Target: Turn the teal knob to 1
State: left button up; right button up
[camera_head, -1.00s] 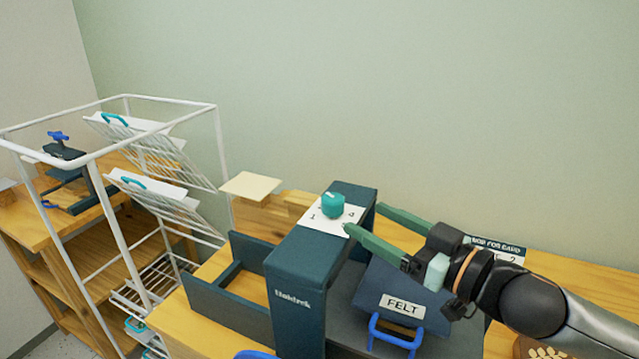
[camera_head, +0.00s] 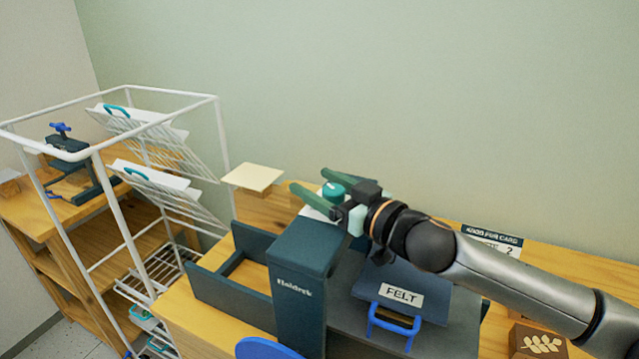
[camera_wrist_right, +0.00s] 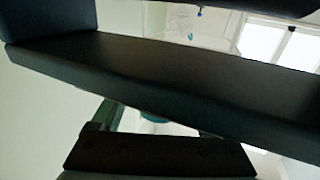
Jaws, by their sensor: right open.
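The teal knob (camera_head: 333,191) is on a white dial plate (camera_head: 312,214) on top of the dark teal machine (camera_head: 299,261). My right gripper (camera_head: 309,180) is open, with one green finger on the near side of the knob and the other on its far side. I cannot tell whether either finger touches it. The gripper covers most of the dial, so the numbers and the knob's pointer cannot be read. In the right wrist view, a dark bar fills the middle and only a sliver of the teal knob (camera_wrist_right: 154,118) shows. My left gripper is not in view.
A white wire rack (camera_head: 107,225) with tilted shelves stands at the left. The FELT block (camera_head: 401,296) with a blue handle is right of the machine. A pale square (camera_head: 252,177) lies behind it. A brown leaf-pattern block (camera_head: 538,343) is at the lower right.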

grip_shut()
dwell(0.6)
